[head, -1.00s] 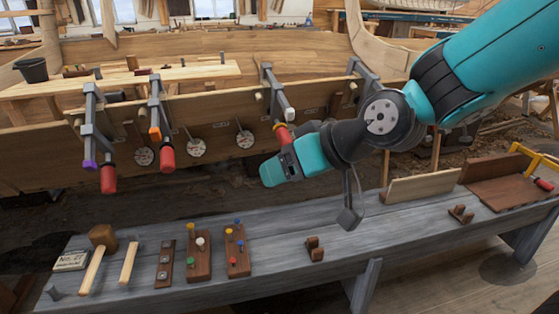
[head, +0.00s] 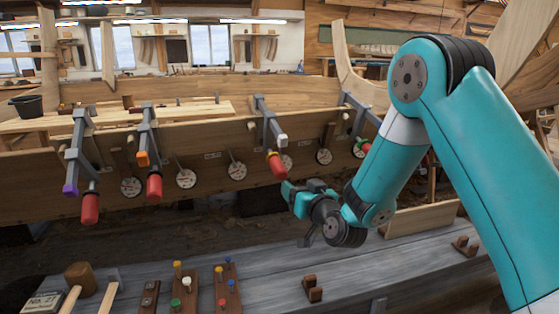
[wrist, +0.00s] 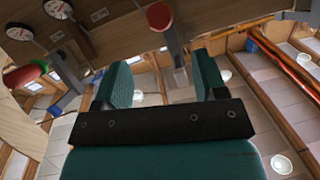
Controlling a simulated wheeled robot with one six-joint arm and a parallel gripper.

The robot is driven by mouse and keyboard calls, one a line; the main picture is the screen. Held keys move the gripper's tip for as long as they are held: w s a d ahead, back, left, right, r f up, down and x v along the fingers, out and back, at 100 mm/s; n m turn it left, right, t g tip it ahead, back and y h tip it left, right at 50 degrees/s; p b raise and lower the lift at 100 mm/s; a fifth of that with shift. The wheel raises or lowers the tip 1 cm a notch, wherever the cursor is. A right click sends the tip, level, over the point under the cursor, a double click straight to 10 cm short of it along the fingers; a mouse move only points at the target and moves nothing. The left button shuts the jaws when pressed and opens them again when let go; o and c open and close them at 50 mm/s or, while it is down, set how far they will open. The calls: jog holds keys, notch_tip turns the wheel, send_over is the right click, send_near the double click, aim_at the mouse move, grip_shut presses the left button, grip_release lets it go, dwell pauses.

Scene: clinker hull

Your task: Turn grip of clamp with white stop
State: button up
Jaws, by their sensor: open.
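The clamp with the white stop (head: 283,140) hangs on the hull plank in the middle of the head view, its red grip (head: 277,166) pointing down. My gripper (head: 288,189) is just below and to the right of that grip, apart from it. In the wrist view, my gripper (wrist: 161,70) shows two teal fingers spread apart with nothing held between them. A red grip end (wrist: 158,16) lies ahead, at the top of the wrist view between the finger directions; it seems to be the same clamp's grip.
Clamps with a purple stop (head: 70,190) and an orange stop (head: 143,159) hang to the left. Another red grip (head: 360,149) with green hangs to the right, near my arm. Dial gauges (head: 237,170) line the plank. The grey bench (head: 260,285) stands below.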

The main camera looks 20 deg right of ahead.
aim_at(279, 170)
jog(key=w+p, duration=0.2)
jog(key=w, duration=0.2)
jog(key=w+a+p, duration=0.1)
jog(key=w, duration=0.3)
jog(key=w+a+p, duration=0.1)
jog(key=w+p, duration=0.1)
jog(key=w, duration=0.2)
jog(key=shift+w+a+p, duration=0.1)
jog(key=shift+w+p, duration=0.2)
jog(key=shift+w, duration=0.05)
jog(key=shift+c, duration=0.4)
